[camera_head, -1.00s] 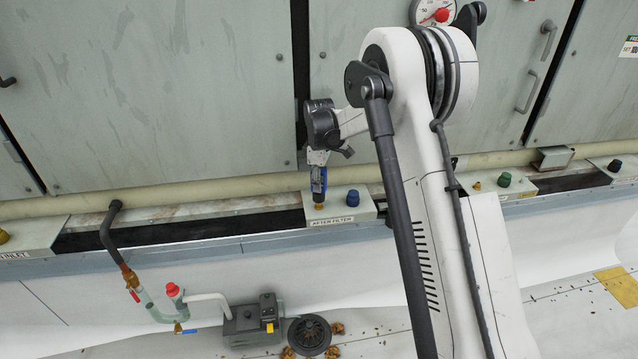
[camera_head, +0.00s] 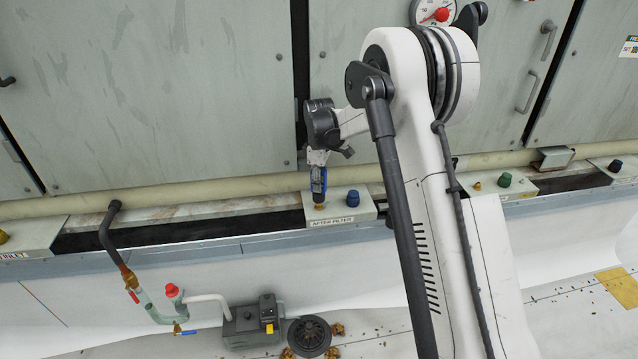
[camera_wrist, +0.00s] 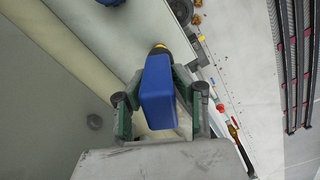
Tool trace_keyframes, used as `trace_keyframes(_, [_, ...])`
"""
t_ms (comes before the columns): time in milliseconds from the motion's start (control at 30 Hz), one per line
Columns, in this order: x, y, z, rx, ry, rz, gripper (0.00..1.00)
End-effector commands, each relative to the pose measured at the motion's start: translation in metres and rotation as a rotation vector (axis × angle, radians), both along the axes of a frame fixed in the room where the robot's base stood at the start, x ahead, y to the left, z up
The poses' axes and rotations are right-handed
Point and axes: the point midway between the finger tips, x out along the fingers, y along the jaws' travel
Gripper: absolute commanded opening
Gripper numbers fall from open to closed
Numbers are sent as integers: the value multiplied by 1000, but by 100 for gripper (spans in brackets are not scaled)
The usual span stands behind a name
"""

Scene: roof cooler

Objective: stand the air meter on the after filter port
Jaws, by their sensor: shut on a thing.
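The air meter is a blue handheld body (camera_wrist: 158,92) with a dark and yellow far end in the wrist view. My gripper (camera_wrist: 160,100) is shut on it, one finger on each side. In the head view the blue meter (camera_head: 318,180) is upright in my gripper (camera_head: 318,168), directly above the brass after filter port (camera_head: 318,204) on the block labelled AFTER FILTER (camera_head: 345,212). Its lower end is at the port; whether it touches or is seated I cannot tell. A dark blue cap (camera_head: 353,198) sits on the same block, right of the port.
The INLET block (camera_head: 35,243) is at far left; another block with a green cap (camera_head: 505,179) is to the right. A cream pipe (camera_head: 240,187) runs behind the blocks. A pump (camera_head: 250,325) and hose piping stand on the floor below. Cabinet doors rise behind.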

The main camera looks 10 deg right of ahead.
Motion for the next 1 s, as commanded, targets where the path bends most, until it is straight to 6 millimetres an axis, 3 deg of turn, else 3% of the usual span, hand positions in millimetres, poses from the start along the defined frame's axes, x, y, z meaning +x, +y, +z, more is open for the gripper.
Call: trace_keyframes(1000, [0,0,-23,0,0,0,0])
